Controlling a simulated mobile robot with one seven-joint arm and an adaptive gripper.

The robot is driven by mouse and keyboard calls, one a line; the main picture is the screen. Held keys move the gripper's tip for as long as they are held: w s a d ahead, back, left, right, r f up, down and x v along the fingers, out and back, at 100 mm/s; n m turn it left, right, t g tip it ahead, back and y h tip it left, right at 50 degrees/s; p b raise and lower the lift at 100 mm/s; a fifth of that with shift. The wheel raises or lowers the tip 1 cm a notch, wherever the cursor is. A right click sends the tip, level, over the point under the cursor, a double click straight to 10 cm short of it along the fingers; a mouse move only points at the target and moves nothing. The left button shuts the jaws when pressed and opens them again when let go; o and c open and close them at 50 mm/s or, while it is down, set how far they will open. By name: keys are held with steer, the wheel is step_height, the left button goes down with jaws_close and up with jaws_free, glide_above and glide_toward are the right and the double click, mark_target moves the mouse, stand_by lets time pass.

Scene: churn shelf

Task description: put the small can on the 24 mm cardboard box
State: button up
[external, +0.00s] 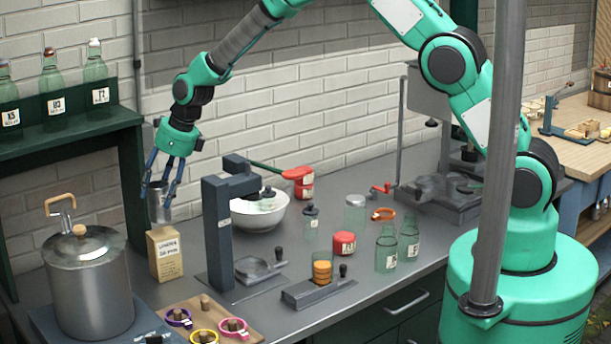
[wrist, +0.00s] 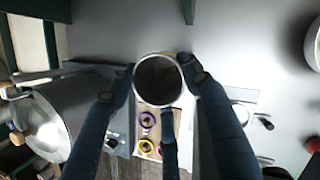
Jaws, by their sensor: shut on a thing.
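The small can (external: 159,205) is a grey metal cylinder, held upright between the fingers of my gripper (external: 163,196). In the wrist view its round, dark open top (wrist: 158,80) sits between the fingertips of my gripper (wrist: 160,78). The cardboard box (external: 166,254) is a tan upright box with a printed label, standing on the grey counter. The can is above the box in the external view, its bottom close to the box's top; whether they touch cannot be told. In the wrist view the box is mostly hidden under the can.
A large metal churn (external: 88,285) with a wooden knob stands left of the box. A dark press stand (external: 218,235) is close on the right. Coloured rings (external: 204,335) lie on a board in front. A green shelf with bottles (external: 55,85) is at the left.

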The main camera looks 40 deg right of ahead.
mark_target(161, 203)
steer(key=shift+f, duration=1.85)
steer(key=shift+f, duration=0.1)
steer(key=o, duration=1.2)
steer(key=v, duration=1.2)
